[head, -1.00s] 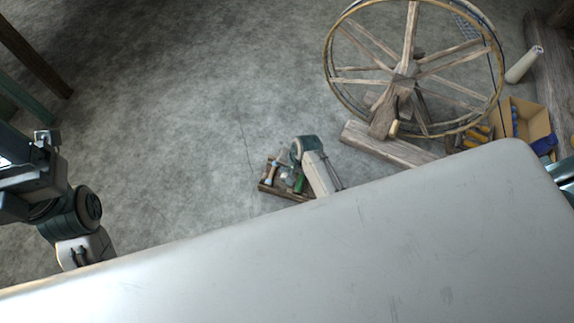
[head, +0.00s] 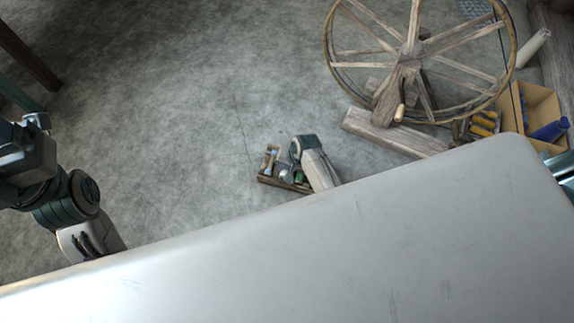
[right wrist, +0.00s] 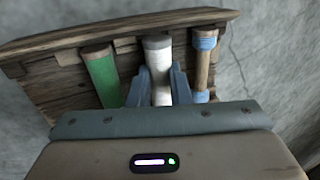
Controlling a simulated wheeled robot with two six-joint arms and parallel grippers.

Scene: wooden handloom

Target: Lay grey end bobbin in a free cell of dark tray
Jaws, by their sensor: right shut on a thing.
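The dark tray (right wrist: 60,40) is a wooden rack with cells, seen close in the right wrist view and small on the floor in the head view (head: 263,181). The grey end bobbin (right wrist: 160,62), pale with a grey end, lies at the middle cell; whether it touches the bottom is hidden. My right gripper (right wrist: 161,80) is shut on it, one blue-grey finger on each side; in the head view its teal and pale body (head: 302,150) is over the tray. A green bobbin (right wrist: 101,75) lies to the left and a blue-ended one (right wrist: 203,60) to the right. My left gripper does not show.
A large pale surface (head: 330,235) fills the lower part of the head view. A spoked wheel (head: 410,50) on a wooden base (head: 390,132) stands beyond the tray. A cardboard box (head: 541,104) with a blue roll stands at right. Open floor lies left of the tray.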

